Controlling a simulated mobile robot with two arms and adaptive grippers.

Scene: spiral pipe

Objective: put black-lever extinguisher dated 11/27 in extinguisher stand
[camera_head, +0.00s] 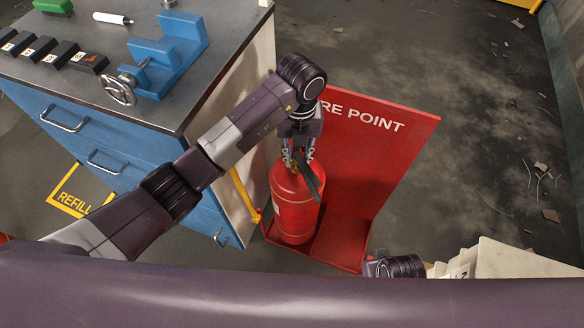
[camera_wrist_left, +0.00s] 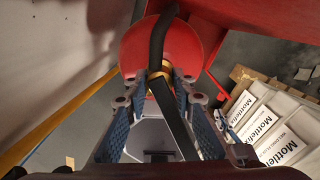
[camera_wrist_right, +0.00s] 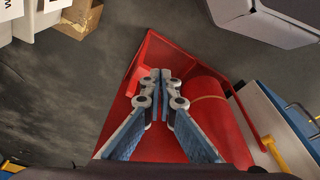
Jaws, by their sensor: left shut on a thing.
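The red extinguisher (camera_head: 295,205) with a black lever (camera_head: 308,178) is upright in the left part of the red extinguisher stand (camera_head: 375,165). I cannot tell whether its bottom touches the stand's floor. No date is readable on it. My left gripper (camera_head: 299,160) is above it, shut on its neck below the lever. In the left wrist view the fingers lie on both sides of the brass neck (camera_wrist_left: 160,74). In the right wrist view my right gripper (camera_wrist_right: 163,78) is shut and empty, with the stand and the extinguisher (camera_wrist_right: 212,115) beyond it.
A blue workbench (camera_head: 130,150) with a grey top stands left of the stand. A blue vise (camera_head: 160,55) and several small dark blocks lie on it. A yellow bar (camera_head: 244,195) runs between bench and stand. White boxes (camera_head: 495,262) are at the lower right.

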